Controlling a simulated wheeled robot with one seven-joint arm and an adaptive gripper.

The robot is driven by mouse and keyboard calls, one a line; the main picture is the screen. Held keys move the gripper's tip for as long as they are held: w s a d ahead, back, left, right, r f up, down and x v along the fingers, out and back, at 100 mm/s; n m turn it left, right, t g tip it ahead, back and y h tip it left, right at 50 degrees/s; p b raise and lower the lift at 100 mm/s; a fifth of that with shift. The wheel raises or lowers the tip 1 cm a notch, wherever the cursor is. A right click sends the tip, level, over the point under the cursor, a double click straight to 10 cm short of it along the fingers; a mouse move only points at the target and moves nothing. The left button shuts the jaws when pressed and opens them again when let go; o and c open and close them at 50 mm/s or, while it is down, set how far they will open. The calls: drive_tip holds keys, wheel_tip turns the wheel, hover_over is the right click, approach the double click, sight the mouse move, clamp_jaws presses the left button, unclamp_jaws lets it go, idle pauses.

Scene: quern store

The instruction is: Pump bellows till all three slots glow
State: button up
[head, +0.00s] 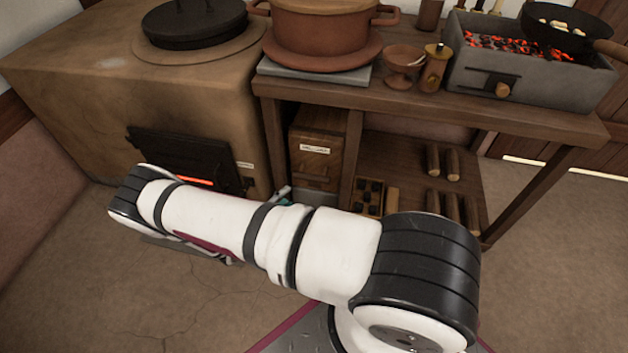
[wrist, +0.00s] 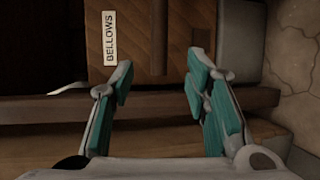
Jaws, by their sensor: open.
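The bellows (head: 322,133) is a wooden box with a pale label under the bench, right of the clay stove (head: 75,75). In the wrist view its front (wrist: 185,50) fills the top, with the label (wrist: 109,38) reading BELLOWS and a darker upright strip (wrist: 160,38) that may be its handle. My gripper (wrist: 158,78) is open, its teal fingers either side of that strip's line, with nothing seen between them. A glowing orange slot (head: 196,181) shows at the black stove door (head: 185,157); my arm covers the area below, so other slots cannot be told.
The wooden bench (head: 430,105) carries a clay pot (head: 320,35), a goblet (head: 404,65) and a grey brazier (head: 530,75) with glowing coals. Logs (head: 442,160) lie on its lower shelf. The floor at right (head: 560,260) is clear.

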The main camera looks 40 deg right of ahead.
sight(307, 180)
drive_tip(key=b+x, duration=0.4)
drive_tip(key=x, duration=0.9)
drive_tip(key=shift+d, duration=0.3)
drive_tip(key=shift+c, duration=0.6)
clamp_jaws()
